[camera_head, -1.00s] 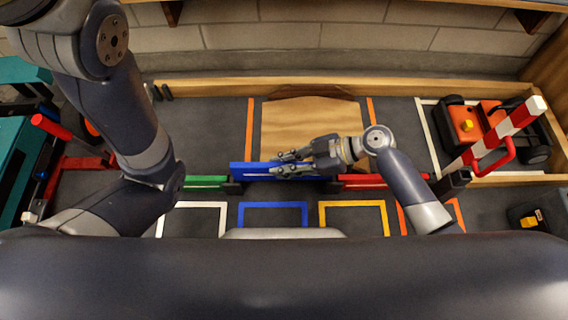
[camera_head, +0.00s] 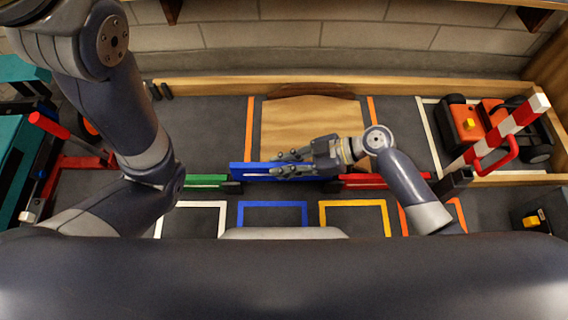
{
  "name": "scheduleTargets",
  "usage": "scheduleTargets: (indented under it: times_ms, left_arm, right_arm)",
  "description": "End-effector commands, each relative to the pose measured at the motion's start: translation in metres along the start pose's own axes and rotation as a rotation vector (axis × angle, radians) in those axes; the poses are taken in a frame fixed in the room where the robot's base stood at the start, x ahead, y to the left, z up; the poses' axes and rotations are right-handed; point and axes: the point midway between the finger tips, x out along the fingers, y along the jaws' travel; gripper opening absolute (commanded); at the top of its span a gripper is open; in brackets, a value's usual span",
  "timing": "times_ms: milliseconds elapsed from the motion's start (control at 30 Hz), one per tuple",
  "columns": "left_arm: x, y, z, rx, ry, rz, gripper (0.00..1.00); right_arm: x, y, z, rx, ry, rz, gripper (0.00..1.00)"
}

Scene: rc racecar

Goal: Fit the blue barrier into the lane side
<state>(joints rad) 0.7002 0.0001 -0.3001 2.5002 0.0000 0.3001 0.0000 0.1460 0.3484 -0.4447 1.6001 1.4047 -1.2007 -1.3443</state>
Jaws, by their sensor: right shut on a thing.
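The blue barrier (camera_head: 246,173) stands in the row across the lane front, between the green barrier (camera_head: 205,181) on its left and the red barrier (camera_head: 376,181) on its right. It rises above both of them. My right gripper (camera_head: 279,164) is shut on the blue barrier near its middle, coming in from the right. The fingers hide part of the barrier's top edge. Whether its lower edge is fully seated is hidden. My left arm fills the left side, and its gripper is out of view.
A wooden ramp (camera_head: 312,125) lies behind the barrier. A red-and-white striped gate arm (camera_head: 500,133) and an orange-black car (camera_head: 466,128) stand at the right. Blue (camera_head: 272,204) and yellow (camera_head: 354,203) outlined bays lie in front. A red bar stand (camera_head: 85,162) is at the left.

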Motion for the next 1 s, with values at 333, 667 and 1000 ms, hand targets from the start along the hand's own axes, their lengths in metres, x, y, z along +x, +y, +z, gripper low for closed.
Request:
scheduleTargets:
  times_ms: [333,667,1000]
  left_arm:
    - [-0.008,0.002,-0.003,0.0,0.0,0.0,0.4]
    - [-0.015,0.003,-0.005,0.0,0.0,0.0,0.4]
    - [-0.022,0.005,-0.008,0.0,0.0,0.0,0.4]
  right_arm:
    - [0.004,0.0,0.008,-0.001,0.001,0.001,0.0]
    - [0.009,0.0,0.015,-0.001,0.001,0.001,0.0]
    - [0.013,0.0,0.023,-0.001,0.001,0.001,0.0]
